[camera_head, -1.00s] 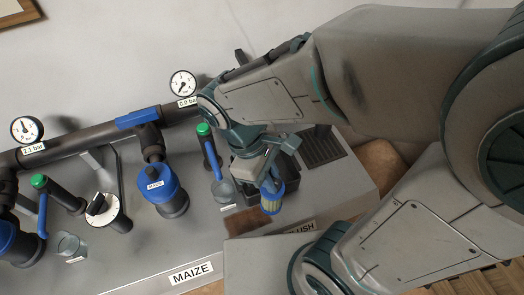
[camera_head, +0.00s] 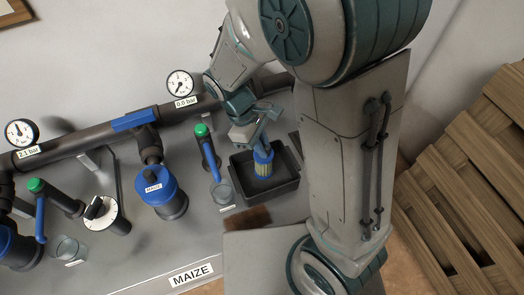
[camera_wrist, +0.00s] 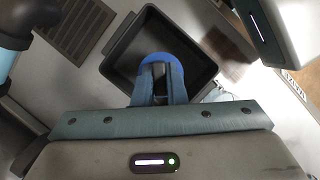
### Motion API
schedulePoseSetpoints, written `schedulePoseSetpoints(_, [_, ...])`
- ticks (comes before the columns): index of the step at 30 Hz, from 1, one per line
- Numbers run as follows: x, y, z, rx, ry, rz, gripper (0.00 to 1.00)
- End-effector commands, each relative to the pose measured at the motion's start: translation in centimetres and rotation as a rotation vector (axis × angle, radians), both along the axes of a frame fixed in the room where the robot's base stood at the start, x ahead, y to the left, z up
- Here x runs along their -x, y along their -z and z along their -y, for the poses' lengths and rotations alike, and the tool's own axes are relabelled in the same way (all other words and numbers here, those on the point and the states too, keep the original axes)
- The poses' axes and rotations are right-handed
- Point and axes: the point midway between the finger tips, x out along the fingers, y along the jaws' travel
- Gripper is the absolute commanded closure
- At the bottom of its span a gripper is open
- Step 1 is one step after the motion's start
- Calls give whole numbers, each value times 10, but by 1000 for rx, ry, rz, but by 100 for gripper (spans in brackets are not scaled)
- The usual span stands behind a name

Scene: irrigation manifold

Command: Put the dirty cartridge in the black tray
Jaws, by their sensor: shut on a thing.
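The dirty cartridge (camera_head: 263,163) has a yellowish-brown body with blue ends. My gripper (camera_head: 265,142) is shut on its upper end and holds it roughly upright, slightly tilted. In the head view the cartridge appears over the inside of the black tray (camera_head: 284,188). I cannot tell whether its lower end touches the tray floor. In the wrist view my gripper (camera_wrist: 160,98) covers most of the cartridge, and only its blue end (camera_wrist: 162,58) shows, within the outline of the black tray (camera_wrist: 122,45).
A clear cup (camera_head: 223,193) and a green-topped blue-handled valve (camera_head: 205,148) stand just left of the tray. The blue MAIZE filter housing (camera_head: 160,188) is farther left. A brown patch (camera_head: 247,219) lies in front of the tray. A slotted drain (camera_wrist: 80,28) is beside the tray.

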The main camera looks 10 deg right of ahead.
Motion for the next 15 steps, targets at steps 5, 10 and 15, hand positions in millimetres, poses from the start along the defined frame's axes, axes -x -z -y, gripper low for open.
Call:
schedulePoseSetpoints(5, [-7,7,0,1,0,0,100])
schedulePoseSetpoints(10, [-6,31,0,2,0,-4,100])
schedulePoseSetpoints(15, [-6,44,0,0,0,-1,100])
